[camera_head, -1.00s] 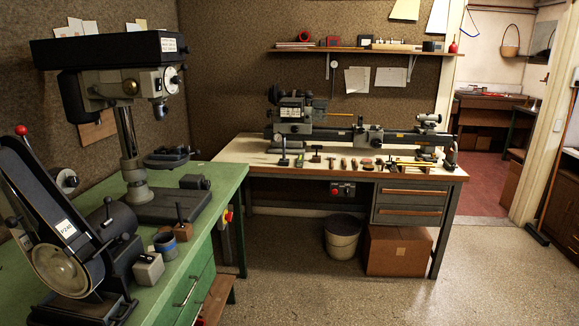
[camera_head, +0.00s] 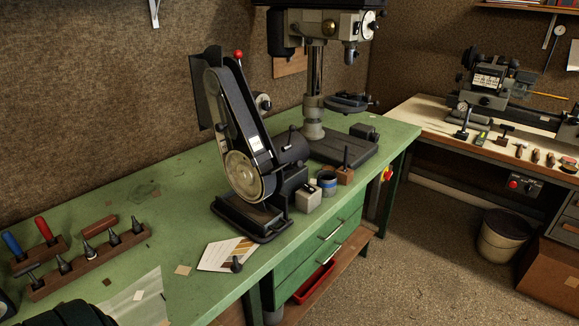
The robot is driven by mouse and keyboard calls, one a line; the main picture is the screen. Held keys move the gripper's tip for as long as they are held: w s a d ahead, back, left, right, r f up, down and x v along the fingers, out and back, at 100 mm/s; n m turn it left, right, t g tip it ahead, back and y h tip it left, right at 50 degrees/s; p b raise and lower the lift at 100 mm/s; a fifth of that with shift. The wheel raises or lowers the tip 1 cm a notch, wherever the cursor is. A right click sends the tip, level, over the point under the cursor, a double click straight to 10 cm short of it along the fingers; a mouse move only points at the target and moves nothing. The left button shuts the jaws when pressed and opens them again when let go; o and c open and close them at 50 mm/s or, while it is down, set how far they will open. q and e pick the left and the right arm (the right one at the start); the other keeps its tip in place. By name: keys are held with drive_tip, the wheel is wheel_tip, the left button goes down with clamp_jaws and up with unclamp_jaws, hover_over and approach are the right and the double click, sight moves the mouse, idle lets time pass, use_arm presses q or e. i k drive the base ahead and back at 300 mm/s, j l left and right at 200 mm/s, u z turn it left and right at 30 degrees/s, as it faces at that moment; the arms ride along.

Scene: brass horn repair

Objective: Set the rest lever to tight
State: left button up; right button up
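A belt sander (camera_head: 246,165) stands on the green bench (camera_head: 178,205). A lever with a red knob (camera_head: 238,54) rises at its top. I cannot tell which part is the rest lever, and no tight marking is readable. Neither of my grippers is in view.
A drill press (camera_head: 313,90) stands behind the sander. A wooden holder with tools (camera_head: 90,260) and a sheet with brown strips (camera_head: 228,253) lie on the bench. A lathe (camera_head: 490,85) stands on the right table. A bin (camera_head: 503,236) stands on open floor.

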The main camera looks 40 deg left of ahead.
sight(292, 128)
drive_tip(key=i+l+u, duration=0.1)
drive_tip(key=l+u, duration=0.45)
drive_tip(key=u, duration=0.2)
drive_tip(key=l+u, duration=0.35)
drive_tip(key=i, duration=0.05)
